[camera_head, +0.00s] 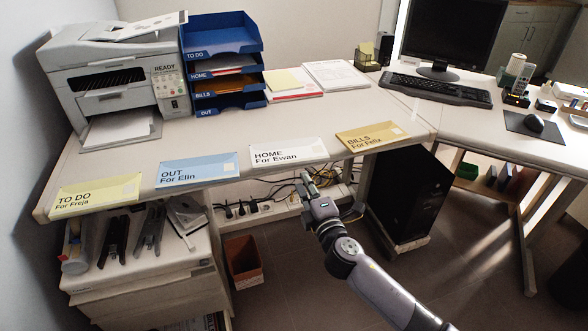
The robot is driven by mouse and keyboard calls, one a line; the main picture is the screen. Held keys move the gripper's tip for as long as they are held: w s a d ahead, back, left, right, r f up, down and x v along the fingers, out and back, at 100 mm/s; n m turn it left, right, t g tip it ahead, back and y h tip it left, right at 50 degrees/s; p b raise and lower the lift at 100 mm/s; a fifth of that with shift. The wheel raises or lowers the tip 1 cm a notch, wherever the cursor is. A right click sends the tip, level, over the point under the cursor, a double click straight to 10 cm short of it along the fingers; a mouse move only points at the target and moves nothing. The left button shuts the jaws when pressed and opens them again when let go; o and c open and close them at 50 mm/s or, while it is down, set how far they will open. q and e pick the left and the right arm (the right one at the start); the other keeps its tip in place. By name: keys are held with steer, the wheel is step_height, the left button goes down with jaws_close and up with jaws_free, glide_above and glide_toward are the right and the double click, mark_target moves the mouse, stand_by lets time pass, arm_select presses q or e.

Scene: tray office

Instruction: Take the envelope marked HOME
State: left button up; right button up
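The envelope marked HOME, For Ewan (288,153) is white and lies at the desk's front edge, between the blue OUT envelope (199,170) and the tan BILLS envelope (372,136). The yellow TO DO envelope (96,194) lies at the far left. My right gripper (313,180) is just below the HOME envelope in the picture, near its right part, in front of the desk edge. It appears apart from the envelope, with nothing seen in it. Its fingers are too small to tell open from shut. My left gripper is not in view.
A blue letter tray stack (222,85) labelled TO DO, HOME, BILLS and OUT stands beside the printer (110,80) at the back left. A keyboard (436,89) and monitor stand at right. Under the desk are cables, a black computer (405,195) and a bin (244,262).

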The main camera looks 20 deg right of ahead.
mark_target(294, 162)
steer(key=w+b, duration=0.1)
steer(key=w, duration=0.6)
steer(key=shift+w+a+f+b, duration=0.15)
steer(key=shift+a+b, duration=0.05)
steer(key=shift+b, duration=0.15)
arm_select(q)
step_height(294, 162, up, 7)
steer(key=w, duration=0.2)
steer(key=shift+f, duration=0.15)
arm_select(e)
steer(key=shift+w, duration=0.75)
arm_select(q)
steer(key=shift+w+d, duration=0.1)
arm_select(e)
jaws_close()
step_height(294, 162, up, 3)
steer(key=shift+f+p, duration=0.15)
steer(key=shift+p, duration=0.9)
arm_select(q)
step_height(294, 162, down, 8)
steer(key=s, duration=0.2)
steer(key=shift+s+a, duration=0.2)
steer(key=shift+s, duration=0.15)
